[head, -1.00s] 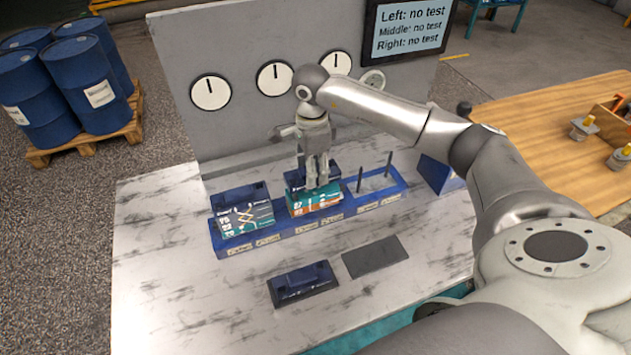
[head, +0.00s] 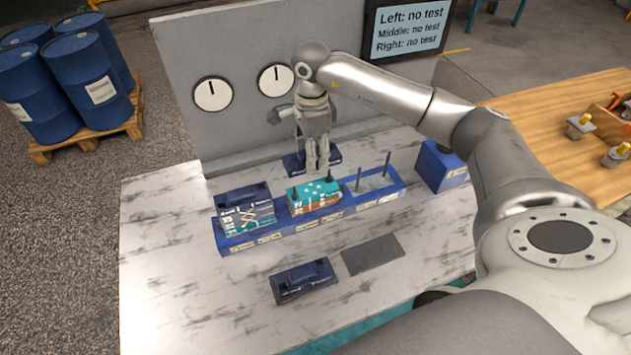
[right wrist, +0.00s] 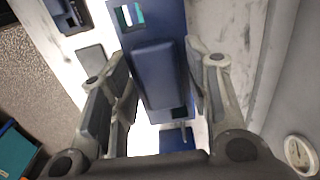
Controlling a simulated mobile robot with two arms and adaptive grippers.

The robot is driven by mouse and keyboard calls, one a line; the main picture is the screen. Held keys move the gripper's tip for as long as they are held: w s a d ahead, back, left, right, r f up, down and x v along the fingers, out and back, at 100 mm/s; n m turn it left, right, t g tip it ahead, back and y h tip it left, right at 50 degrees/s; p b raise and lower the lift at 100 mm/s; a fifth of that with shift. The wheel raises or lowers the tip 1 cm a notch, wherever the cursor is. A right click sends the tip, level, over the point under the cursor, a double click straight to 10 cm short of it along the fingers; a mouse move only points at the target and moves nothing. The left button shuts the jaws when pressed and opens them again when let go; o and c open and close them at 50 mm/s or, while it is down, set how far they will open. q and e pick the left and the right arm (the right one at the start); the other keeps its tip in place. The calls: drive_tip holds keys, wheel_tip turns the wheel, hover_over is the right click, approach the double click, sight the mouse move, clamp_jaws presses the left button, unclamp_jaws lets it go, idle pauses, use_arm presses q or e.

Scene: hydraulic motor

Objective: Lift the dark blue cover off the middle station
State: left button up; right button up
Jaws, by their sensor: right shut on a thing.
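My right gripper (head: 318,165) is shut on the dark blue cover (head: 294,164), holding it by its raised bar. The cover is raised clear of the middle station (head: 314,196), toward the grey panel. The station's teal and orange block shows uncovered, with dark posts. In the right wrist view the cover (right wrist: 160,75) lies between the two fingers (right wrist: 160,95). A similar cover (head: 243,196) sits on the left station. My left gripper is not in view.
The blue base (head: 290,233) carries the stations; its right place has two upright posts and no cover. Another dark blue cover (head: 303,277) lies in front, beside an empty dark pad (head: 372,255). A grey panel (head: 240,130) with dials stands behind. A blue block (head: 440,165) stands at right.

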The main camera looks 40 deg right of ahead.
drive_tip(key=shift+r+p, duration=0.75)
drive_tip(key=shift+r, duration=0.9)
